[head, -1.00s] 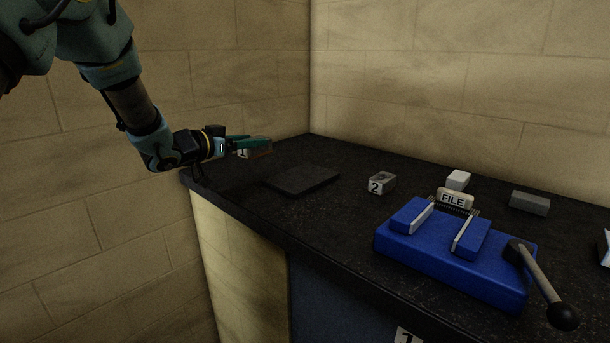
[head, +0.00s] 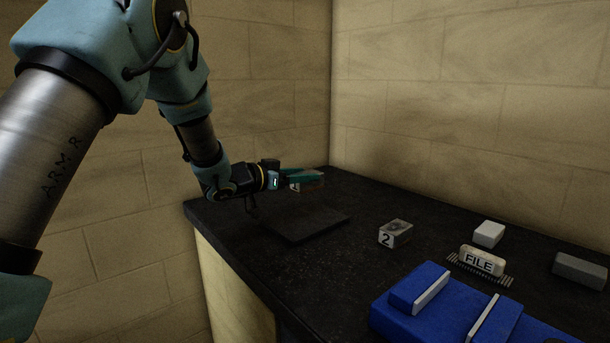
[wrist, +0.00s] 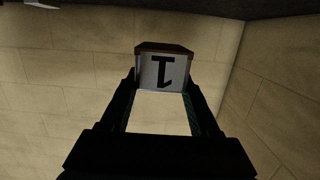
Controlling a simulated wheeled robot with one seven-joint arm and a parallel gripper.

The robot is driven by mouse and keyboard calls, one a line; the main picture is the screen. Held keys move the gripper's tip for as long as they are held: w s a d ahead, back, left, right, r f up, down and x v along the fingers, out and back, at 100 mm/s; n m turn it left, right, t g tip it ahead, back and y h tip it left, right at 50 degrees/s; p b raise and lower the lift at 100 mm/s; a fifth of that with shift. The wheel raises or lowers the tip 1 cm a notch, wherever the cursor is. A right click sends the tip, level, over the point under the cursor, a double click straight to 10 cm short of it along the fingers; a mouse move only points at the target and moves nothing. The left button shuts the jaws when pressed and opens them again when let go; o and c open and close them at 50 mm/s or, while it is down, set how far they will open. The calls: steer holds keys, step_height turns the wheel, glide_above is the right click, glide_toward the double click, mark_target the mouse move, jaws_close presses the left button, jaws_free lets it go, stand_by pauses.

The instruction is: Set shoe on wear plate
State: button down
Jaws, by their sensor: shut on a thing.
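My gripper (head: 302,180) is shut on a small block (head: 315,180) labelled 1, the shoe, with a brownish side. In the wrist view, the block (wrist: 163,70) sits between the fingertips, its white face with an upside-down 1 towards the camera. A thin dark square plate (head: 307,225), which looks like the wear plate, lies flat on the black counter. My gripper and the shoe appear above the plate's far side, with a visible gap in the picture; the exact height is hard to tell.
A block labelled 2 (head: 395,234) stands right of the plate. Further right are a FILE block (head: 481,262), a white block (head: 488,234), a grey block (head: 580,270) and a blue fixture (head: 430,308). Stone walls close the counter (head: 350,285) behind.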

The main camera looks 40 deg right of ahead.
steer(key=shift+d+f+p, duration=0.1)
steer(key=shift+f+p, duration=0.65)
steer(key=shift+f, duration=2.15)
steer(key=shift+f+b, duration=0.55)
steer(key=shift+f, duration=0.1)
